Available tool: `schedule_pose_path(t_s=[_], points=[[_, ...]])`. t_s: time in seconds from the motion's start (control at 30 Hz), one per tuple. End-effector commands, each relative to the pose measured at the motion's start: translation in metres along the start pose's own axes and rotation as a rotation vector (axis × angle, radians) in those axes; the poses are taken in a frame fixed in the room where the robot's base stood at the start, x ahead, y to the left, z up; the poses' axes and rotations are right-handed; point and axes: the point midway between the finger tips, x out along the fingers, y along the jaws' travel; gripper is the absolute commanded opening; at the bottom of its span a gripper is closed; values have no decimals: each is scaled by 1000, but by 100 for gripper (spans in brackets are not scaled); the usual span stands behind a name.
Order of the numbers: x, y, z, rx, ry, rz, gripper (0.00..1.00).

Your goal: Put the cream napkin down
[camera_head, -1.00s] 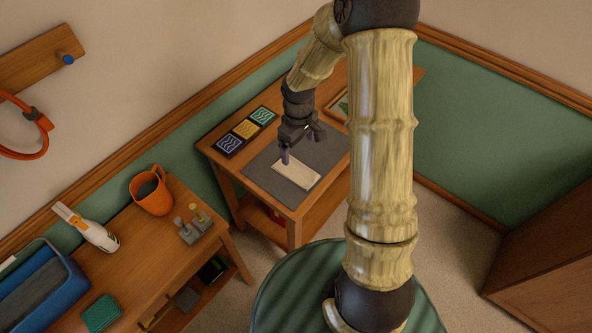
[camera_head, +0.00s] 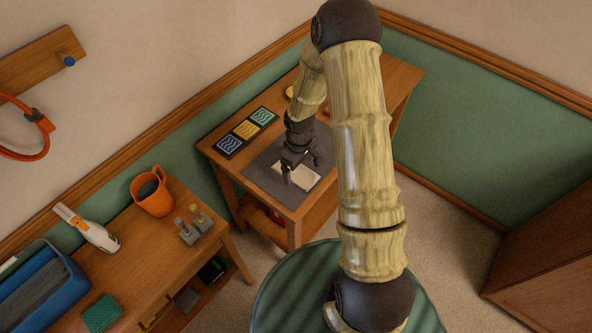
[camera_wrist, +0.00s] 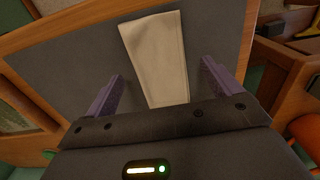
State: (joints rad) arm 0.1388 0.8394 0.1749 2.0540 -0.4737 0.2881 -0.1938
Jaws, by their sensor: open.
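The cream napkin (camera_head: 297,171) lies flat on a dark grey mat (camera_head: 262,175) on the wooden table. In the wrist view the napkin (camera_wrist: 158,62) is a long pale rectangle on the grey mat (camera_wrist: 80,60). The height of the fingers above the mat is hard to tell.
Patterned tiles in a dark tray (camera_head: 246,132) lie at the table's left side. A lower wooden bench at left holds an orange mug (camera_head: 152,191), small levers (camera_head: 194,224), a white-orange tool (camera_head: 88,229) and a blue bin (camera_head: 42,290). A wooden cabinet (camera_head: 545,262) stands at right.

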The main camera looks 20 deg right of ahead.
Motion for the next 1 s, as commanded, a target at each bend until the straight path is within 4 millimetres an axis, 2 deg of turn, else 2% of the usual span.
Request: schedule_pose_path(t_s=[0.03,0.17,0.67,0.77,0.9,0.93,1.0], points=[[7,0,0,1,-1,-1,90],[16,0,-1,2,1,0,90],[17,1,-1,2,2,1,90],[17,1,-1,2,2,1,74],[16,1,-1,2,2,1,47],[16,1,-1,2,2,1,42],[16,1,-1,2,2,1,42]])
